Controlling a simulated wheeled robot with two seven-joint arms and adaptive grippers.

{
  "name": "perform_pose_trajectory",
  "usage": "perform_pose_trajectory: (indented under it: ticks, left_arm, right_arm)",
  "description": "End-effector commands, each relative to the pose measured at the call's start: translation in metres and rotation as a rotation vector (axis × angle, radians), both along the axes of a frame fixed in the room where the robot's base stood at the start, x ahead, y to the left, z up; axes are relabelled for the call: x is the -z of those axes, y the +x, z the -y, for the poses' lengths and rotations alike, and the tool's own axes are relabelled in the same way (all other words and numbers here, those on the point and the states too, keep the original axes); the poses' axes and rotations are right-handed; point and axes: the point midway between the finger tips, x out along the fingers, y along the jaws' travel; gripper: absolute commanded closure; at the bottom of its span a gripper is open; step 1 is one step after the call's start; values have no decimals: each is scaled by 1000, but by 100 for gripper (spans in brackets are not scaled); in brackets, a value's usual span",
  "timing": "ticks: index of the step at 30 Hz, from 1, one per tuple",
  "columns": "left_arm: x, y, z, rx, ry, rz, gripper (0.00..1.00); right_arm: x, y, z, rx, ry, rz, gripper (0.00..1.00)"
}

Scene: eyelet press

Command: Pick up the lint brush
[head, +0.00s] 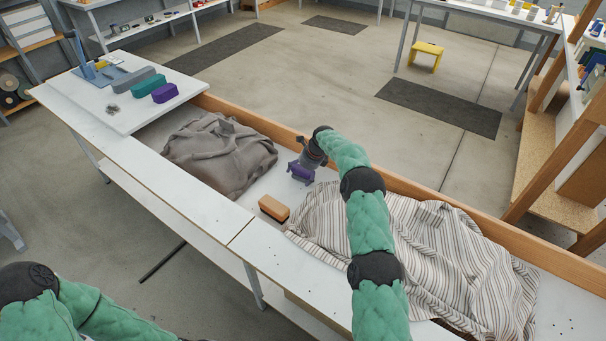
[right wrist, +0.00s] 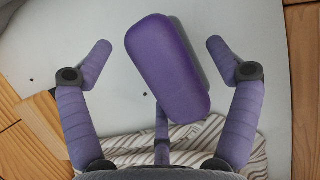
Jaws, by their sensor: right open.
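A tan wooden block with a dark underside (head: 273,208), which looks like the lint brush, lies on the white worktop between the grey and the striped cloth. My right gripper (head: 300,172) is open just beyond it, pointing down. In the right wrist view, the spread fingers of my right gripper (right wrist: 158,62) flank a purple rounded block (right wrist: 168,65), with no finger clearly pressing on it. Wood with a dark edge (right wrist: 30,140) shows at that view's left side and may be the brush. My left arm enters at the lower left; its gripper is out of view.
A crumpled grey cloth (head: 218,155) lies left, and a striped cloth (head: 455,255) spreads to the right under my right arm. A wooden rail (head: 262,122) runs along the far edge. Grey, teal (head: 147,85) and purple (head: 165,93) rounded blocks stand on the left board.

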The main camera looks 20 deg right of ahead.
Motion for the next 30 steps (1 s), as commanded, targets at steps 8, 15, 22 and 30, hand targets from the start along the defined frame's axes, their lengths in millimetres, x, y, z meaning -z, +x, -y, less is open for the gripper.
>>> perform_pose_trajectory:
  ticks: [8, 15, 22, 30]
  left_arm:
    - [0, 0, 0, 0, 0, 0, 60]
    - [0, 0, 0, 0, 0, 0, 60]
    - [1, 0, 0, 0, 0, 0, 60]
    - [-10, 0, 0, 0, 0, 0, 60]
  right_arm:
    - [0, 0, 0, 0, 0, 0, 70]
    - [0, 0, 0, 0, 0, 0, 71]
    - [-2, 0, 0, -1, 0, 0, 71]
    - [-38, 1, 0, 0, -1, 3, 71]
